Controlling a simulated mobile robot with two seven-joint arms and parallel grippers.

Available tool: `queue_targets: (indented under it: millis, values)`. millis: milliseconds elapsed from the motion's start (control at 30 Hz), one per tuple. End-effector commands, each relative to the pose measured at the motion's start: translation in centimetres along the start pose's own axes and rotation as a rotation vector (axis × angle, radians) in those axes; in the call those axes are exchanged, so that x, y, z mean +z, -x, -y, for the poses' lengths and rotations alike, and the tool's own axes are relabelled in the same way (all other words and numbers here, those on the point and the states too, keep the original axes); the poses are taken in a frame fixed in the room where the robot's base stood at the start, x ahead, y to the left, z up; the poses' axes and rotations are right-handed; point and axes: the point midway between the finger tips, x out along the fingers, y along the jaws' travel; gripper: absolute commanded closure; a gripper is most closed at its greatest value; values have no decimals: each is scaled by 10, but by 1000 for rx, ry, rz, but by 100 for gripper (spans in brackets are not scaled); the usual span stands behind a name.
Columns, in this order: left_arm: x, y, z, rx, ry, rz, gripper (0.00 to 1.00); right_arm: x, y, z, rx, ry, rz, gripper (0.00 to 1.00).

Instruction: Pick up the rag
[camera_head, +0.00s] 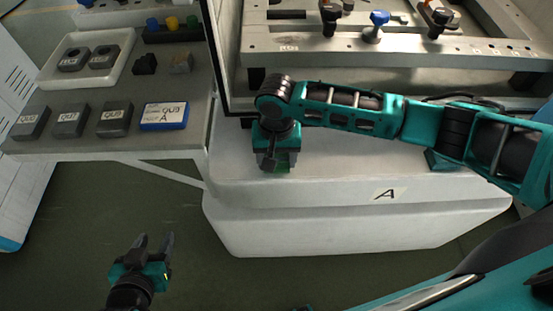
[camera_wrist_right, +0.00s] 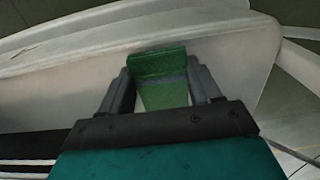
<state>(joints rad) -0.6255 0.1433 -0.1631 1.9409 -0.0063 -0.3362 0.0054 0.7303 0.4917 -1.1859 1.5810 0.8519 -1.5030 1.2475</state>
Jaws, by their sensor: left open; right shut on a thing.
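The rag is a green cloth (camera_wrist_right: 160,65) between the fingers of my right gripper (camera_wrist_right: 162,85) in the right wrist view. My right gripper is shut on it. In the head view the right gripper (camera_head: 277,165) points down over the white ledge of the machine (camera_head: 340,165), and only a small green patch of the rag (camera_head: 283,168) shows at its fingertips. I cannot tell whether the rag still touches the ledge. My left gripper (camera_head: 155,243) is open and empty, low over the dark floor at the lower left.
A grey table (camera_head: 190,140) at the left holds grey blocks (camera_head: 115,118), a blue-and-white labelled box (camera_head: 164,116) and a white tray (camera_head: 125,55) with dark parts. Behind the right arm is a metal fixture frame (camera_head: 400,47) with knobs. The ledge front is marked "A".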

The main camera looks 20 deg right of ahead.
Motion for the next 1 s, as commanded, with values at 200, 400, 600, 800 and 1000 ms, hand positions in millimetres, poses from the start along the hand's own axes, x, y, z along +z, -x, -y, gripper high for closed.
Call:
queue_targets:
  millis: [200, 400, 600, 800, 1000]
  values:
    - [-10, 8, 0, 0, 0, 2, 50, -1, 60, 1, -4, 0, -5, 71]
    - [-10, 8, 0, 0, 0, 2, 50, -1, 116, 1, -5, 1, -5, 71]
    - [-10, 8, 0, 0, 0, 2, 50, -1, 156, 1, -3, 0, -3, 71]
    - [-10, 8, 0, 0, 0, 2, 50, 0, 174, 0, -2, 0, -1, 71]
    - [-10, 8, 0, 0, 0, 2, 50, 0, 177, 0, -1, 0, -1, 71]
